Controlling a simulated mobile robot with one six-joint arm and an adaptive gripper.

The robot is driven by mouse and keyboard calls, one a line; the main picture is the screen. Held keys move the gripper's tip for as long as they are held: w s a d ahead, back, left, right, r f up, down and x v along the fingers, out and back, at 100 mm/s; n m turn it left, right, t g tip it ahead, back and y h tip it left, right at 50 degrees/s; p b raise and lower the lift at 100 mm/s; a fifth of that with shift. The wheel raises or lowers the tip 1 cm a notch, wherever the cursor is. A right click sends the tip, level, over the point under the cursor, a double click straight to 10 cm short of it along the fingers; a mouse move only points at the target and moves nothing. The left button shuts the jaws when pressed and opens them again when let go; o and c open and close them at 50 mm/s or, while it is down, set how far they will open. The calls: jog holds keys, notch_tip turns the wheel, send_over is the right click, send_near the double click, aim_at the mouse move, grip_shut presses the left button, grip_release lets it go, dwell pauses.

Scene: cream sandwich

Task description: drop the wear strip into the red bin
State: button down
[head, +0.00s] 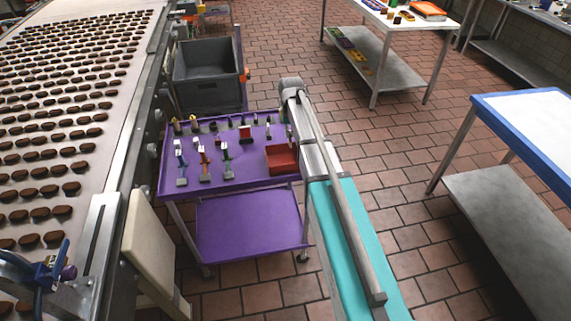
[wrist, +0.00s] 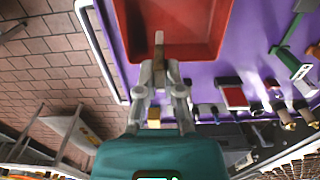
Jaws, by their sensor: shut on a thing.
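The red bin (head: 282,160) stands at the right end of the purple cart top, beside my arm. In the wrist view the red bin (wrist: 195,52) fills the upper middle, its open inside facing the camera. My gripper (wrist: 160,72) is shut on a narrow pale strip, which looks like the wear strip (wrist: 158,39). Its light end sticks out past the fingertips and overlaps the bin in the picture. The height of the strip above the bin is hard to judge. In the head view my arm hides most of the gripper and the strip.
The purple cart (head: 240,178) carries several brushes, scrapers and small tools left of the bin. A grey crate (head: 207,78) stands behind it. A conveyor (head: 60,130) with rows of dark biscuits runs along the left. A blue-edged table (head: 490,103) stands right, with open floor between.

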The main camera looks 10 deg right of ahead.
aim_at(290, 144)
jog(key=shift+f, duration=0.1)
dwell(0.4)
notch_tip(290, 144, down, 6)
jog(key=b, duration=0.6)
dwell(0.4)
jog(key=c, duration=0.7)
grip_release()
jog(key=shift+r, duration=0.2)
notch_tip(290, 144, up, 6)
jog(key=p, duration=0.6)
jog(key=s+r+p, duration=1.7)
jog(key=s, duration=0.2)
jog(key=shift+s, duration=0.2)
